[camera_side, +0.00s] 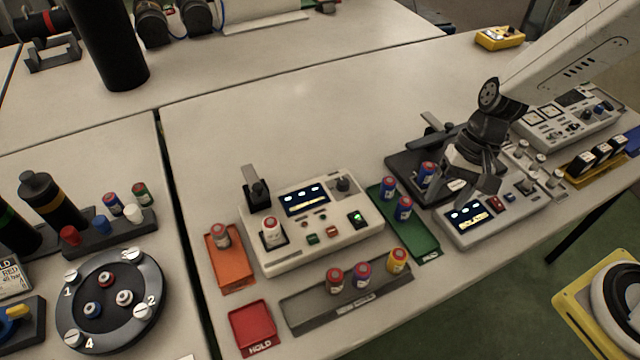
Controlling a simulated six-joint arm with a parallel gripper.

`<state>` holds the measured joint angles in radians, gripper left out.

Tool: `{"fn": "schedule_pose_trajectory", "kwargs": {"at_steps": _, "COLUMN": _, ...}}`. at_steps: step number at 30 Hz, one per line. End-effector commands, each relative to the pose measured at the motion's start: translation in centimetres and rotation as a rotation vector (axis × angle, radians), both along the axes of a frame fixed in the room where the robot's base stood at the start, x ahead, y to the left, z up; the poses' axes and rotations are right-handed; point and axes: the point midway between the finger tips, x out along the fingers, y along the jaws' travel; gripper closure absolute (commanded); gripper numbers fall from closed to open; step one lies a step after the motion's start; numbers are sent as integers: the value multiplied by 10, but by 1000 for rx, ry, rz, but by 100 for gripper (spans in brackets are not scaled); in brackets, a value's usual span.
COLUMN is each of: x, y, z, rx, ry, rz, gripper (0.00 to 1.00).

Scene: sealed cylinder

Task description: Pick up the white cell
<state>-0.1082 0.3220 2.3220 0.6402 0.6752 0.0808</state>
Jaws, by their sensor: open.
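A white cell (271,232) with a red top stands upright in the dark holder of a white tester (300,258) near the middle. Another white cell (123,298) stands in the round black fixture at the lower left, and a white-topped piece (134,213) is in the rack there. My gripper (464,192) is at the right, pointing down over the dark fixture and the second grey-white tester (530,210). Its jaws are open and hold nothing that I can see. It is well to the right of the white cell on the tester.
A green tray (424,244) with two blue cells lies between the testers. A blue cell (427,174) stands close left of my gripper. A grey tray (310,313) holds red, purple and yellow cells. An orange tray (238,273) and a red HOLD tray (253,325) are left.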

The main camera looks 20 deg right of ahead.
Motion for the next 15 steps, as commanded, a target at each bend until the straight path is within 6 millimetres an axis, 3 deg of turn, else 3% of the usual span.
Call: {"fn": "schedule_pose_trajectory", "kwargs": {"at_steps": 15, "x": 43, "y": 125, "z": -13, "rx": 466, "ry": 411, "rz": -421, "gripper": 33}}
